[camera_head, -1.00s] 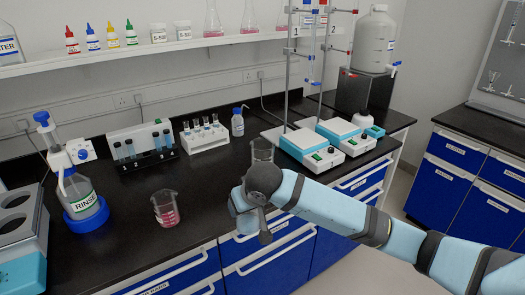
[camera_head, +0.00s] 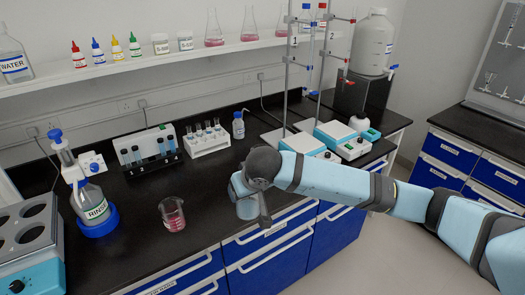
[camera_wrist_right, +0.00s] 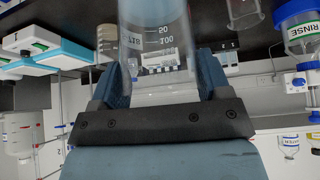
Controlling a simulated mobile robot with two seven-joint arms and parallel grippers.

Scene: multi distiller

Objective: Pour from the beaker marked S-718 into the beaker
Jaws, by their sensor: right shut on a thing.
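My right gripper (camera_wrist_right: 155,80) is shut on a clear glass beaker (camera_wrist_right: 158,35), with a finger on each side of it. The wrist view is upside down; printed marks and part of a label, seemingly 718, show on the glass. I cannot tell how much liquid is in it. My left gripper is not in view.
A RINSE bottle (camera_head: 95,208) stands in a blue holder at the left. Tube racks (camera_head: 207,142) and a small blue-capped bottle (camera_head: 238,125) stand behind. Hotplates with stands (camera_head: 335,133) are at the back right. The bench around the pink beaker is clear.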

